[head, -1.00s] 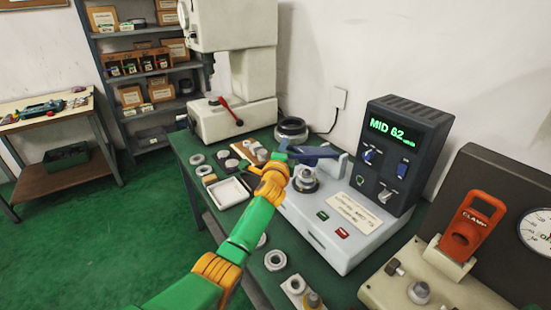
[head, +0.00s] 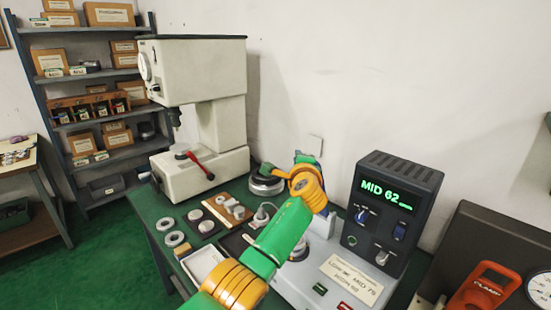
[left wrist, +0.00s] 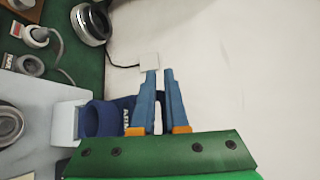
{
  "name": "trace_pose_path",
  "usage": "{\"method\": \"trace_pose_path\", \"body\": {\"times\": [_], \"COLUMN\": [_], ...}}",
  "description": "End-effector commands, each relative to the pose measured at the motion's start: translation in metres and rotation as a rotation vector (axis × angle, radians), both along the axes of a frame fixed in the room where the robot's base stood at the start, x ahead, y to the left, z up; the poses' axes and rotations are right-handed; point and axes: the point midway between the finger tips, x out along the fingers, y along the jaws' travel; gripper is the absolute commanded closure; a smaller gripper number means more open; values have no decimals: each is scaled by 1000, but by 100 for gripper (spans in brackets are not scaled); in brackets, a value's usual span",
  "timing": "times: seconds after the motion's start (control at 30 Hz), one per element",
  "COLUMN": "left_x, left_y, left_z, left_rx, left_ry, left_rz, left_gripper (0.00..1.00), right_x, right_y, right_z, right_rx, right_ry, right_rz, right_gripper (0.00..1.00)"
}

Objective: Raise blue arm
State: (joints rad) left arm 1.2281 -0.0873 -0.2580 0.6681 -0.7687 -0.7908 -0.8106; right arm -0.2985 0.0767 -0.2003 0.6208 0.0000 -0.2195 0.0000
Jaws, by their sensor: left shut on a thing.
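My left gripper (left wrist: 160,74) is shut on the blue arm (left wrist: 108,118), which shows in the left wrist view as a dark blue piece with white lettering, beside and behind the fingers. The fingers point up in that picture, with the pale wall behind them. In the head view my left gripper (head: 306,158) is high above the back of the heater (head: 360,278), partly behind my own wrist. The blue arm is mostly hidden there by my arm. The heater's display (head: 386,194) reads MID 62. My right gripper is not in view.
A press (head: 190,110) stands at the back left. A dark round unit (head: 265,183) sits by the wall, and it also shows in the left wrist view (left wrist: 92,24). Rings, a white tray (head: 205,265) and a wooden board lie left of the heater.

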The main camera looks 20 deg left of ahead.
Motion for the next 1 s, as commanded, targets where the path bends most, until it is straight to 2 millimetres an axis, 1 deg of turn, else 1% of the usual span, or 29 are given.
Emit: {"method": "trace_pose_path", "body": {"times": [0.03,0.1,0.13,0.17,0.2,0.3,0.7,1.0], "left_x": [0,0,0,0,0,0,1,0], "left_y": [-8,-12,-13,-12,-12,-12,-12,-12], "left_z": [-8,-8,-10,-12,-12,-10,-3,-3], "left_rx": [0,9,10,9,10,10,14,13], "left_ry": [39,64,69,68,67,63,49,52], "left_rz": [-8,-8,-7,-6,-5,-6,-11,-6], "left_gripper": [100,100,95,87,76,54,54,54], "right_x": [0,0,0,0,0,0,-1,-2], "right_y": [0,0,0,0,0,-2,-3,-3], "right_z": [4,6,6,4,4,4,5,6], "right_rx": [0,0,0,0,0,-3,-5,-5], "right_ry": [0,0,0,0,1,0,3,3], "right_rz": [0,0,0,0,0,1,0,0], "right_gripper": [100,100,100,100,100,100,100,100]}}
